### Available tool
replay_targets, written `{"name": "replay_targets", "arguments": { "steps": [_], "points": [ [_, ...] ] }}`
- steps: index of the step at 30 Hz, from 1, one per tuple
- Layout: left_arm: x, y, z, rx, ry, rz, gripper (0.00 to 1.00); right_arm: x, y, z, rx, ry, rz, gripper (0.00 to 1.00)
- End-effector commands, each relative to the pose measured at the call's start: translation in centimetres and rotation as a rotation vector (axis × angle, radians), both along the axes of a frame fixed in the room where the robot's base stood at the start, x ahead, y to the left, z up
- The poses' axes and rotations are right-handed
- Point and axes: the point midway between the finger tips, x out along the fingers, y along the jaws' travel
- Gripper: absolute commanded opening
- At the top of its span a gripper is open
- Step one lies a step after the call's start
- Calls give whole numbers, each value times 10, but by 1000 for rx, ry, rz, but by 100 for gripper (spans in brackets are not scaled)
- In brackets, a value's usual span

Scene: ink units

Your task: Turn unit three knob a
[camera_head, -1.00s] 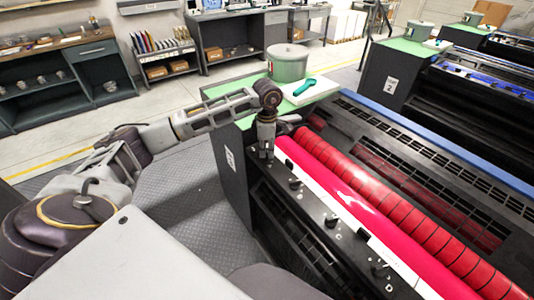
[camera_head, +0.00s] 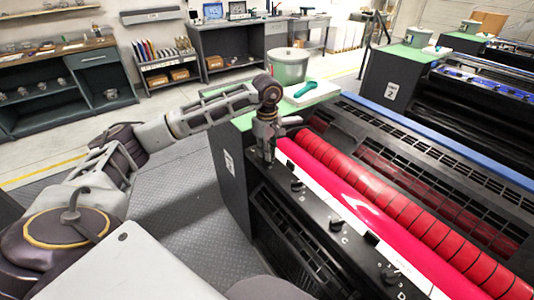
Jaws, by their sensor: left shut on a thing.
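The near ink unit (camera_head: 231,192) has a dark side panel with a white label, too small to read surely. A row of small black knobs runs along its black front rail. My left gripper (camera_head: 268,156) points down at the far-left end of this rail, shut on the end knob, which its fingers hide. Beyond it along the rail are a second knob (camera_head: 297,185), a third knob (camera_head: 332,221) and a fourth knob (camera_head: 390,275) near the bottom. Faint letters stand beside some of them. My right gripper is out of view.
A pink roller (camera_head: 345,195) and a red segmented roller (camera_head: 400,210) lie behind the rail. A green-grey pot (camera_head: 288,66) and a teal-handled tool (camera_head: 306,88) sit on the green top. A unit labelled 2 (camera_head: 391,90) stands behind, across a floor gap.

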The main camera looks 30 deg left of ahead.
Motion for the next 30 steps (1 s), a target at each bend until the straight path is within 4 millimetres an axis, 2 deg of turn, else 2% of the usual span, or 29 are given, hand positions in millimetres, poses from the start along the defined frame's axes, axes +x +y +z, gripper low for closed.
{"name": "replay_targets", "arguments": {
  "steps": [7,13,14,18,25,28,30],
  "points": [
    [0,0,1,-1,-2,-13,0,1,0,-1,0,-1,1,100],
    [0,0,1,-1,-2,-13,0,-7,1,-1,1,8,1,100],
    [0,0,1,-1,-2,-13,12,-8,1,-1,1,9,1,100],
    [0,0,1,0,-2,-12,30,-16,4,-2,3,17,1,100],
    [0,0,0,0,-1,-12,31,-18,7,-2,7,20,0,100],
    [0,0,1,0,-1,-11,31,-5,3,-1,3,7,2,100],
    [0,0,2,0,-1,-11,31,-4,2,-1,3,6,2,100]
  ]
}}
